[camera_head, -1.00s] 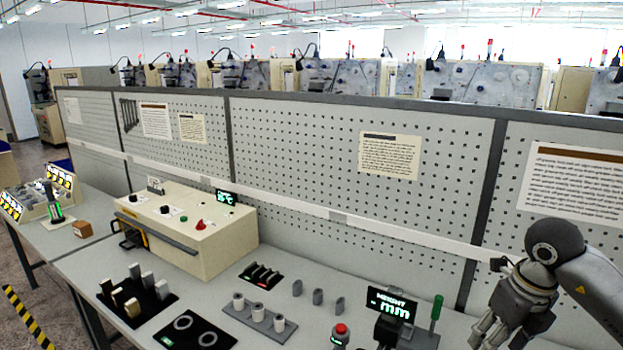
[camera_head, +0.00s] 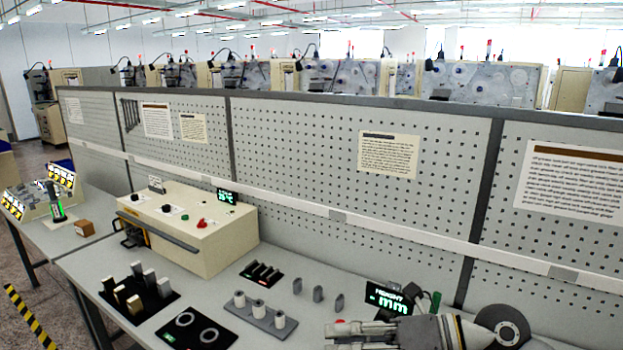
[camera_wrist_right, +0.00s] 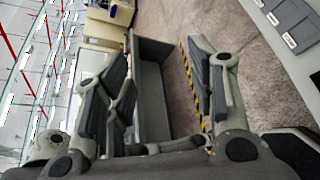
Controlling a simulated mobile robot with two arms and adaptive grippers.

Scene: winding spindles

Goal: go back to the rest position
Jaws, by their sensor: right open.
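My right gripper (camera_head: 332,339) is in the head view at the bottom edge, right of centre. It lies nearly level, with its fingers pointing left over the front of the bench (camera_head: 290,340). In the right wrist view the same gripper (camera_wrist_right: 158,75) has its fingers spread wide, with nothing between them that it touches. Beyond them are the floor and a grey open bin (camera_wrist_right: 153,110). My left gripper is in neither view.
The height display (camera_head: 388,298) stands just behind my right gripper. A beige machine (camera_head: 190,235) stands farther back. The pegboard (camera_head: 340,170) closes off the rear.

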